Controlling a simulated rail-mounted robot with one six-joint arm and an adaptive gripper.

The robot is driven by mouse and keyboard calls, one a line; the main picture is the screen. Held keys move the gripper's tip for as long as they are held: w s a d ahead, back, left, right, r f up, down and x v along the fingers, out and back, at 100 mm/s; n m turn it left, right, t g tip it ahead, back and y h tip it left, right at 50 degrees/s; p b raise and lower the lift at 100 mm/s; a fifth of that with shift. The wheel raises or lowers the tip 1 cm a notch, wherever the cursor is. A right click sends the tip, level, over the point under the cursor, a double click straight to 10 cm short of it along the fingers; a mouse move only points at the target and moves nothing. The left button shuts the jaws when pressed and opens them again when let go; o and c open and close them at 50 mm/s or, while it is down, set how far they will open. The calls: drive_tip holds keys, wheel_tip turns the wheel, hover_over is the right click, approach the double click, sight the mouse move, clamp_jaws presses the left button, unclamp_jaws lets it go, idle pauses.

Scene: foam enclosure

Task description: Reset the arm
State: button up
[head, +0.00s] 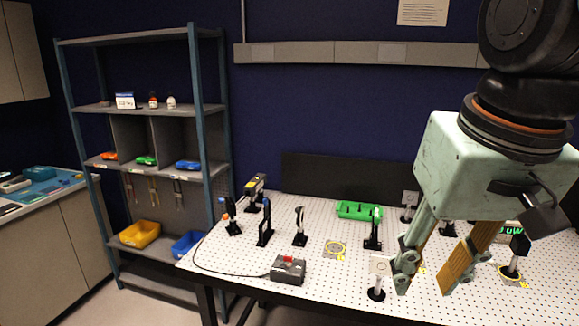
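My gripper (425,285) hangs from the arm at the right of the head view. The gripper and arm hide part of the table's right side.
Several black post-mounted parts stand on the table, including one mount (300,228). A grey box with a red button (288,269) trails a cable. A green tray (358,210) lies at the back. A shelf unit (140,107) stands left, with yellow (139,234) and blue (187,244) bins.

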drive_tip(key=s+d+f+b, duration=0.1)
drive_tip(key=s+f, duration=0.3)
drive_tip(key=s, duration=0.6)
drive_tip(key=shift+d+n+t, duration=0.2)
drive_tip(key=shift+n+t, duration=0.1)
drive_tip(key=shift+w+r, duration=0.1)
drive_tip(key=shift+w, duration=0.05)
drive_tip(key=shift+c, duration=1)
